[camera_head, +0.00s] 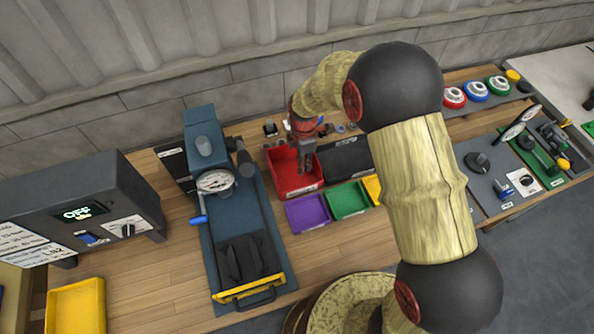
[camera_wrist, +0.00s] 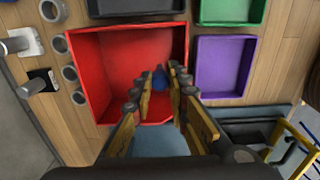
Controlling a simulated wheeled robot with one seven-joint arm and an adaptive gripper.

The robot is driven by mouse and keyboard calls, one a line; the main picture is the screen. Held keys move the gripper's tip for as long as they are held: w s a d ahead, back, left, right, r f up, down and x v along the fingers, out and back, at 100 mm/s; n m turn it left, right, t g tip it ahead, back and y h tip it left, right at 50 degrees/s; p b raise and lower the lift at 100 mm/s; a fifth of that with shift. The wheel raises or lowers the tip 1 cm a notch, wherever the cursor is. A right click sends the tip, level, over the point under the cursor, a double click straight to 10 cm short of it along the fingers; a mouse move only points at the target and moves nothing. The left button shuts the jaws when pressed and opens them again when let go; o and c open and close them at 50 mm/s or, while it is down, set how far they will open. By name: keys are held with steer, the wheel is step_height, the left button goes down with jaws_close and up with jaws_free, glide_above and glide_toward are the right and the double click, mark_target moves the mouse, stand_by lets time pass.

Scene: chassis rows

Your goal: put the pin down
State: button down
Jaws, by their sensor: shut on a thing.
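My gripper (camera_head: 306,158) points down over the red bin (camera_head: 284,180) in the head view. In the wrist view my gripper (camera_wrist: 157,88) has its two fingers over the red bin (camera_wrist: 95,65), with a gap between them. The pin (camera_wrist: 160,79) shows as a small dark blue piece between the fingertips, and my gripper is shut on it. Most of the pin is hidden, and I cannot make it out in the head view. I cannot tell whether it touches the bin floor.
A purple bin (camera_head: 308,213), a green bin (camera_head: 348,200) and a black bin (camera_head: 345,157) stand close by. A blue press (camera_head: 216,200) with a gauge stands to the left. Small grey round parts (camera_wrist: 70,74) lie beside the red bin. Bare wood shows at the front left.

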steer(key=shift+w+a+f, duration=0.15)
steer(key=shift+a+f, duration=0.5)
steer(key=shift+f, duration=0.1)
steer(key=shift+a+f+b, duration=0.15)
steer(key=shift+f, duration=0.75)
steer(key=shift+a+f+b, duration=0.1)
steer(key=shift+f+b, duration=0.05)
steer(key=shift+f, duration=0.75)
steer(key=shift+f, duration=0.15)
steer(key=c, duration=1.7)
jaws_free()
steer(key=shift+c, duration=0.2)
step_height(320, 180, up, 12)
steer(key=p, duration=0.1)
steer(key=shift+r, duration=0.2)
